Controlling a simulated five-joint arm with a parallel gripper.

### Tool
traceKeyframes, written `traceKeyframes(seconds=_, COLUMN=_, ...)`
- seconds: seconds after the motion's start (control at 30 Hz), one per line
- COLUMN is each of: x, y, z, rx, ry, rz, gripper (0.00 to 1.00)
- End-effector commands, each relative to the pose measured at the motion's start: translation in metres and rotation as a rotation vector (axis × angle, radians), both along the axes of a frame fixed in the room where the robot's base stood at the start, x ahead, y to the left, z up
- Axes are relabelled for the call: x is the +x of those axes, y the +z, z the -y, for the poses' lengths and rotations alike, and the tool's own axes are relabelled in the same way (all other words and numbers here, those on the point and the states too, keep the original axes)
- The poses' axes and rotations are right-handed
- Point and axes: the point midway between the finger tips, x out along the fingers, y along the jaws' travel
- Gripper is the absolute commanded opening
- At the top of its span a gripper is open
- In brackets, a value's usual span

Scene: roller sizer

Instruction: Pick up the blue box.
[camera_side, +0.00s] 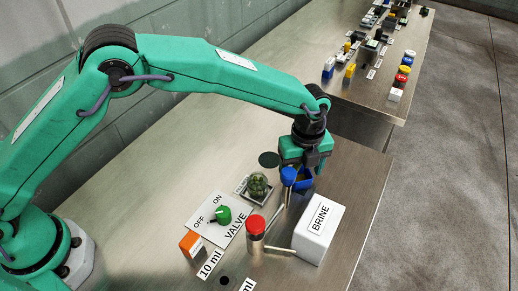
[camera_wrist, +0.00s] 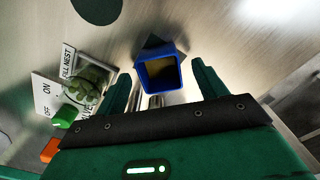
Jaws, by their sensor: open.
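The blue box (camera_wrist: 141,72) is an open-topped blue container with a brownish inside. In the wrist view it sits between my two fingers, toward their tips, with gaps on both sides. In the side view the blue box (camera_side: 304,185) is partly hidden behind a blue-capped post and below my gripper. My gripper (camera_side: 305,163) is open and points down over the box; its fingers also show in the wrist view (camera_wrist: 161,70). I cannot tell exactly how far the fingertips are above the bench.
A blue-capped post (camera_side: 288,176) and a red-capped post (camera_side: 256,228) stand close in front. A white BRINE block (camera_side: 319,229) is to the right. A glass jar (camera_side: 258,185), green valve knob (camera_side: 224,215) and orange block (camera_side: 191,244) lie left. A second bench is behind.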

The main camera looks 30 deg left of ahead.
Motion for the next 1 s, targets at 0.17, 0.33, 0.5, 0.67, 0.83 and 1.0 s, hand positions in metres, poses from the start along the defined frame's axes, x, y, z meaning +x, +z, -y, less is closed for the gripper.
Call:
traceKeyframes(seconds=0.17, x=0.0002, y=-0.0016, z=0.0001, rx=-0.001, ry=0.000, rz=0.001, gripper=0.71)
traceKeyframes(seconds=0.33, x=0.0001, y=-0.0013, z=0.0000, rx=-0.001, ry=0.000, rz=0.001, gripper=0.71)
traceKeyframes(seconds=0.5, x=0.0001, y=-0.0012, z=0.0000, rx=-0.001, ry=0.000, rz=0.001, gripper=0.71)
traceKeyframes(seconds=0.67, x=0.0001, y=-0.0011, z=0.0000, rx=-0.001, ry=0.000, rz=0.001, gripper=0.41)
traceKeyframes(seconds=0.83, x=0.0001, y=-0.0010, z=0.0000, rx=-0.001, ry=0.000, rz=0.001, gripper=0.19)
traceKeyframes(seconds=1.0, x=0.0002, y=-0.0009, z=0.0001, rx=-0.001, ry=0.000, rz=0.001, gripper=0.19)
